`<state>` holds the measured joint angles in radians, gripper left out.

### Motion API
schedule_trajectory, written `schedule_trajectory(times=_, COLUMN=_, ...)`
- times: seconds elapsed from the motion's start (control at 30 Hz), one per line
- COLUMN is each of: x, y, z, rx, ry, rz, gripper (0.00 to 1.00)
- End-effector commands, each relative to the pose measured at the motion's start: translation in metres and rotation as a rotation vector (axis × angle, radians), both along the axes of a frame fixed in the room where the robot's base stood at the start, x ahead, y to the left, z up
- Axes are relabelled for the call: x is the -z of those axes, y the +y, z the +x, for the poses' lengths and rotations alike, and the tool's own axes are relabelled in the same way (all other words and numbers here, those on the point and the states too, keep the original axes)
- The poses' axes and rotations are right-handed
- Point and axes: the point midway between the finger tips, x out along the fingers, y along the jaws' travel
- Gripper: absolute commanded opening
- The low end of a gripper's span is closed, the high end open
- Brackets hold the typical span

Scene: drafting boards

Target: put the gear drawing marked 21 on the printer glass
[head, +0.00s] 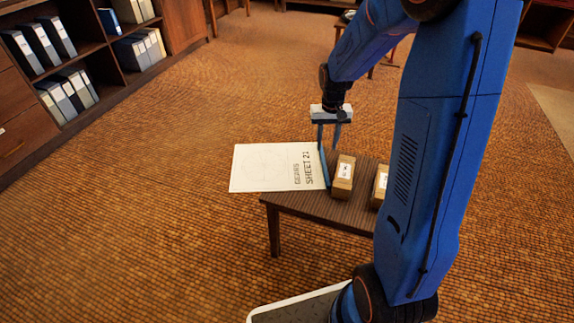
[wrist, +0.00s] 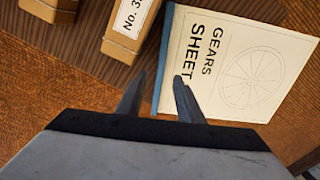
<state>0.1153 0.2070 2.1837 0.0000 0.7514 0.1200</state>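The gear drawing (head: 270,165) is a white sheet lettered GEARS SHEET 21, with a blue strip along its right edge. It lies flat on a small dark wooden table (head: 310,205), and much of it sticks out past the table's left edge. In the wrist view the drawing (wrist: 235,60) shows a gear wheel outline, and its number is hidden by a finger. My gripper (head: 329,149) points down over the blue strip. In the wrist view my gripper (wrist: 159,76) is open and empty, with the strip showing between its fingers. I cannot tell the height gap. No printer glass is in view.
A brown box (head: 343,178) with a white label stands close right of the strip. A second labelled box (head: 380,185) is beside it, partly behind my arm. A shelf with binders (head: 55,70) stands at the left. The carpet (head: 150,180) between is clear.

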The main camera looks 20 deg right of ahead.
Motion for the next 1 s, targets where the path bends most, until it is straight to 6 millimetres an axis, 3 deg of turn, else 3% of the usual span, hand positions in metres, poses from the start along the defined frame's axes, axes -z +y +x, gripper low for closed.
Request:
schedule_trajectory(times=0.1, x=0.016, y=0.0, z=0.0, rx=0.0, ry=0.002, rz=0.0, gripper=0.34)
schedule_trajectory(times=0.37, x=0.031, y=0.0, z=0.001, rx=0.0, ry=0.001, rz=0.0, gripper=0.34)
schedule_trajectory(times=0.7, x=0.072, y=0.001, z=0.004, rx=0.0, ry=0.002, rz=0.0, gripper=0.34)
schedule_trajectory(times=1.0, x=0.076, y=0.001, z=0.005, rx=0.0, ry=-0.001, rz=0.0, gripper=0.34)
